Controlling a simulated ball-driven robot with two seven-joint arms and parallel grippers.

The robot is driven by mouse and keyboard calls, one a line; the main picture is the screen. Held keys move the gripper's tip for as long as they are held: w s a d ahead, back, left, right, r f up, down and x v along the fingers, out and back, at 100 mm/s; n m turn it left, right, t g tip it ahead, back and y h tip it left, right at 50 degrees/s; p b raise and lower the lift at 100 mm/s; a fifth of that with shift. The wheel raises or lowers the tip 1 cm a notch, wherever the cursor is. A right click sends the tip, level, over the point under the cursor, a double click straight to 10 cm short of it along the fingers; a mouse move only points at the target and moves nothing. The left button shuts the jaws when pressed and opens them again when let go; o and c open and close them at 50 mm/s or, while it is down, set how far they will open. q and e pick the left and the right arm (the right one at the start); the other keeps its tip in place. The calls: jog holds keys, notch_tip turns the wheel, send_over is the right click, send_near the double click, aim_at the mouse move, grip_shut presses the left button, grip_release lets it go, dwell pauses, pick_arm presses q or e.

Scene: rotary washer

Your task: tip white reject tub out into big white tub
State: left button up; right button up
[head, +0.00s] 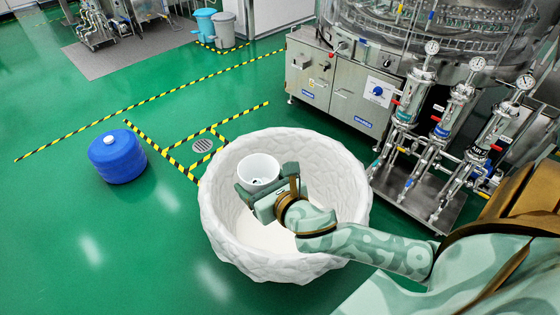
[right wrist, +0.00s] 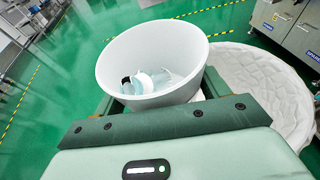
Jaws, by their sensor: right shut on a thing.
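The small white reject tub (head: 259,167) is held by my right gripper (head: 262,186) above the big white tub (head: 284,262). In the right wrist view the reject tub (right wrist: 120,62) is between my right gripper's fingers (right wrist: 155,105), roughly upright or slightly tilted. Several small clear and white pieces with a dark part (right wrist: 148,82) lie in its bottom. The big tub's rim also shows behind it in the right wrist view (right wrist: 262,75). The big tub's visible inside looks empty; part is hidden by my right arm and the reject tub. My left gripper is not in view.
A blue drum (head: 117,158) stands on the green floor to the left. The steel washer (head: 340,85) and its pipes and gauge housings (head: 440,130) stand behind and right. A floor drain (head: 203,146) is framed by yellow-black tape.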

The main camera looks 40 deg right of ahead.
pick_arm(q)
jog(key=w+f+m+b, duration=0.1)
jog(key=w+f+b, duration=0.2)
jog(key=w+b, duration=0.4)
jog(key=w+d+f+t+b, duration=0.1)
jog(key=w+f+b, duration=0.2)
jog(key=b, duration=1.9)
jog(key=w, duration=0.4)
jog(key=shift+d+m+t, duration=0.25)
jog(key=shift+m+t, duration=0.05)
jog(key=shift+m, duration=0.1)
pick_arm(e)
jog(key=w+d+f, duration=0.4)
jog(key=w+f, duration=0.3)
jog(key=f, duration=0.8)
jog(key=w+d+f, duration=0.4)
jog(key=w+f, duration=0.3)
jog(key=f, duration=0.8)
jog(key=w+d+f, duration=0.5)
jog(key=w+f, duration=0.3)
jog(key=f, duration=0.8)
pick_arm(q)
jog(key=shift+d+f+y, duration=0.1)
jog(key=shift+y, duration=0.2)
pick_arm(e)
jog(key=shift+r, duration=0.1)
